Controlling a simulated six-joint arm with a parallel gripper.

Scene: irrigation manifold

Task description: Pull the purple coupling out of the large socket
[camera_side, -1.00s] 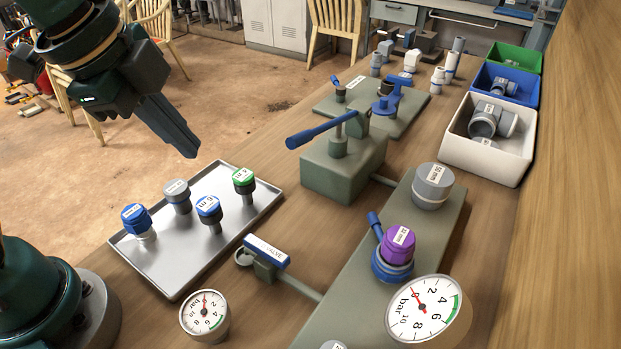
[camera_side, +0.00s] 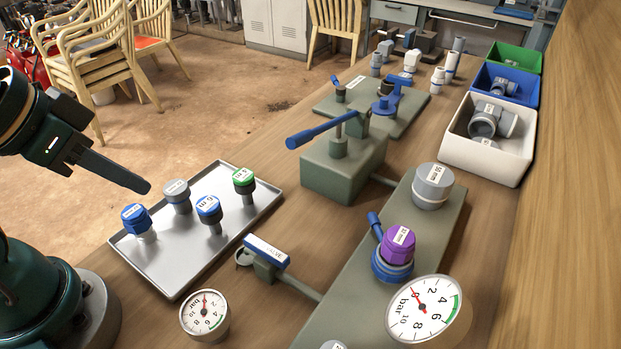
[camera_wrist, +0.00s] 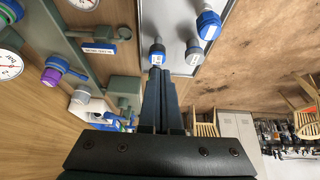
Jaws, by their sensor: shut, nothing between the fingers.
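The purple coupling (camera_side: 398,245) sits upright in a blue collar (camera_side: 391,268) with a blue lever on the grey-green manifold block, in the side view. In the wrist view the purple coupling (camera_wrist: 51,76) shows at the left, next to its blue lever. My gripper (camera_side: 147,187) is shut and empty. It is in the air at the left, near the far-left edge of the metal tray, well away from the purple coupling. In the wrist view my closed fingers (camera_wrist: 160,72) point toward the tray. How deep the coupling sits is hidden by the collar.
The metal tray (camera_side: 172,277) carries several capped fittings. A grey-capped fitting (camera_side: 433,186) and a pressure gauge (camera_side: 428,308) flank the purple coupling. A valve block with a blue lever (camera_side: 321,131) stands between tray and bins. White, blue and green bins (camera_side: 487,152) line the right.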

